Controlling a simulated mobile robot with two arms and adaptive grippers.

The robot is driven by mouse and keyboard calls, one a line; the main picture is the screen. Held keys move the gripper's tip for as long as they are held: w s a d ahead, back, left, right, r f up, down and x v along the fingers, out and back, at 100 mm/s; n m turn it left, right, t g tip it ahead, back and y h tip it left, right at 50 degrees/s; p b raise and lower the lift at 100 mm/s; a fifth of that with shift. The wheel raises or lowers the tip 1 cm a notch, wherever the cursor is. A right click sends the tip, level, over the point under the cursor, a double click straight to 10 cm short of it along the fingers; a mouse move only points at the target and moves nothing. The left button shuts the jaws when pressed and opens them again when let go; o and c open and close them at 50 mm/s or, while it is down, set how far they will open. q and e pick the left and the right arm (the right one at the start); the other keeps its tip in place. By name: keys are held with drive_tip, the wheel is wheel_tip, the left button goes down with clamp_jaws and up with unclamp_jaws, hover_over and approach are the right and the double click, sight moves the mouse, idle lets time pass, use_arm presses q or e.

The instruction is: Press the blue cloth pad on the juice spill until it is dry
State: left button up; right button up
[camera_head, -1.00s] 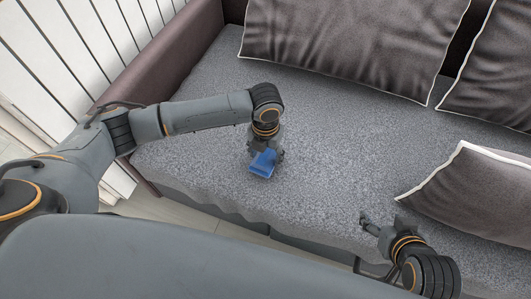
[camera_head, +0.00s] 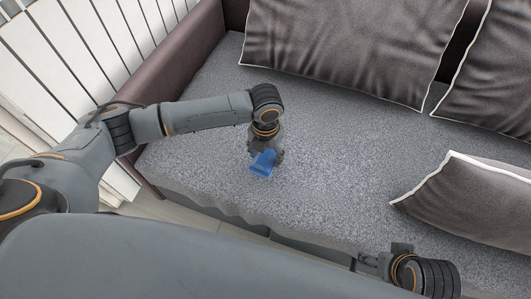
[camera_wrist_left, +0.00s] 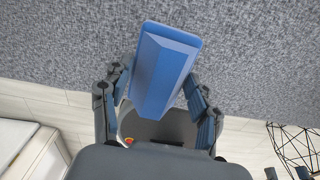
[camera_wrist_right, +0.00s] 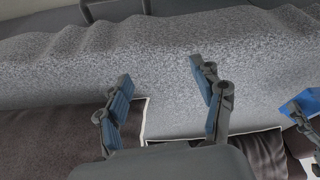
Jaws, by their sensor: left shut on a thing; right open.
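The blue cloth pad (camera_head: 262,164) is a blue block with a raised handle-like ridge. My left gripper (camera_head: 266,152) is shut on the pad and holds it over the grey sofa seat (camera_head: 330,150). The pad fills the middle of the left wrist view (camera_wrist_left: 165,65) between the fingers. I cannot tell whether it touches the fabric. No juice spill can be made out in any view; the pad and gripper may hide it. My right gripper (camera_wrist_right: 160,82) is open and empty near the sofa's front edge. The pad also shows at the right edge of the right wrist view (camera_wrist_right: 303,102).
Large dark cushions (camera_head: 340,45) with white piping lean on the sofa back, and another cushion (camera_head: 475,200) lies on the seat at right. The sofa arm (camera_head: 180,60) stands at left beside a white slatted panel (camera_head: 80,50). The middle of the seat is clear.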

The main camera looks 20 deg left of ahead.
use_arm(q)
drive_tip(key=shift+r, duration=0.3)
drive_tip(key=shift+r+p, duration=0.65)
drive_tip(key=shift+p, duration=0.3)
drive_tip(key=shift+r+p, duration=0.5)
use_arm(e)
drive_tip(key=s+x, duration=0.2)
drive_tip(key=x, duration=0.9)
drive_tip(key=shift+a+f+g, duration=0.2)
drive_tip(key=shift+f+g, duration=0.1)
drive_tip(key=shift+f, duration=0.3)
drive_tip(key=shift+r, duration=0.15)
use_arm(q)
drive_tip(key=shift+s, duration=0.1)
use_arm(e)
drive_tip(key=shift+d, duration=0.1)
